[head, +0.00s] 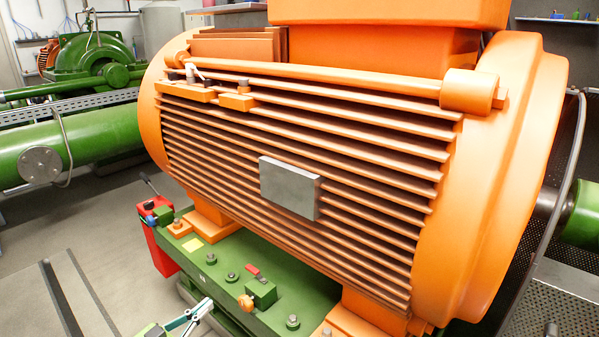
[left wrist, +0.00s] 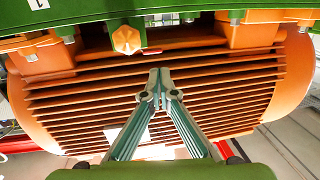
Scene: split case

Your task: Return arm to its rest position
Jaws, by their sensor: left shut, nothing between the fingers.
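My left gripper (head: 200,309) shows at the bottom of the head view, in front of the green base frame. In the left wrist view its two fingers (left wrist: 160,78) meet at the tips, shut with nothing between them. The tips point toward the finned side of the large orange motor (head: 300,165), which also fills the left wrist view (left wrist: 90,90). My right gripper is in neither view.
The green base frame (head: 225,270) carries bolts and a small green block with an orange knob (head: 246,302). A red box (head: 160,245) stands at its left end. Green pipework (head: 100,135) runs at the left.

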